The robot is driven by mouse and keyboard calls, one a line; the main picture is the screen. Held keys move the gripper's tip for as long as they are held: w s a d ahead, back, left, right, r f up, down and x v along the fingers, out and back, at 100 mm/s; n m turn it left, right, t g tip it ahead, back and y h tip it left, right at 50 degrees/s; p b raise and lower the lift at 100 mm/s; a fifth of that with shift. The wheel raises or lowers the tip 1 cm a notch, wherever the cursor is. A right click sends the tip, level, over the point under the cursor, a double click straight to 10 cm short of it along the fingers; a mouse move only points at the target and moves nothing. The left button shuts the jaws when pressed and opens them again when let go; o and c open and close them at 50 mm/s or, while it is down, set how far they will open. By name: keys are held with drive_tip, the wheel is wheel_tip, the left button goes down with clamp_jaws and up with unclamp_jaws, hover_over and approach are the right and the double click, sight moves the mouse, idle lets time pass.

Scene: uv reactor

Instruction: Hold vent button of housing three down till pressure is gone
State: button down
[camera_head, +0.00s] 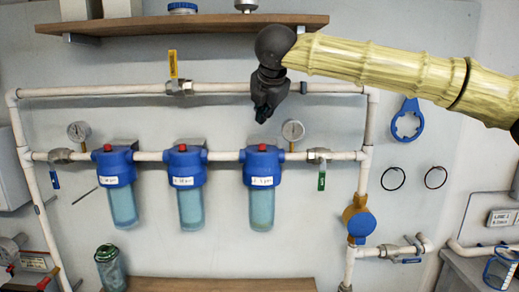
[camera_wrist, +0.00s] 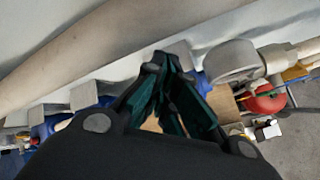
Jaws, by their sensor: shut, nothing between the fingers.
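Three filter housings with blue heads and clear blue bowls hang on a white pipe in the head view. The right-hand one, third from the left (camera_head: 262,170), has a red vent button (camera_head: 263,147) on top. My gripper (camera_head: 261,116) is shut and empty, pointing down above this button with a visible gap. In the wrist view its dark fingers (camera_wrist: 168,75) meet at the tips, with a blue part beside them. The fingers hide what lies beneath them, and I cannot make out the button there. A round gauge (camera_head: 293,131) sits right of housing three; its needle is too small to read.
The left housing (camera_head: 116,165) and middle housing (camera_head: 184,165) also carry red buttons. An upper pipe (camera_head: 225,89) runs behind my gripper, below a wooden shelf (camera_head: 180,24). A green-handled valve (camera_head: 321,170) and a left gauge (camera_head: 79,131) flank the housings.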

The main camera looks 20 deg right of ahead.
sight(262, 146)
drive_tip(key=f+b, duration=0.1)
drive_tip(key=s+f+b, duration=0.1)
drive_tip(key=f, duration=0.1)
drive_tip(key=shift+s+d, duration=0.1)
drive_tip(key=shift+d, duration=0.05)
drive_tip(key=shift+w+f, duration=0.3)
drive_tip(key=shift+f, duration=0.25)
drive_tip(key=shift+s, duration=0.1)
drive_tip(key=shift+s+r, duration=0.1)
drive_tip(key=shift+r, duration=0.05)
drive_tip(key=shift+f+b, duration=0.2)
drive_tip(key=shift+b, duration=0.15)
idle(0.3)
drive_tip(key=shift+f+b, duration=0.3)
drive_tip(key=shift+b, duration=0.05)
drive_tip(key=shift+f+b, duration=0.4)
drive_tip(key=shift+f, duration=0.1)
idle(1.5)
drive_tip(key=shift+r, duration=0.1)
drive_tip(key=shift+r+p, duration=0.4)
drive_tip(key=shift+r, duration=0.45)
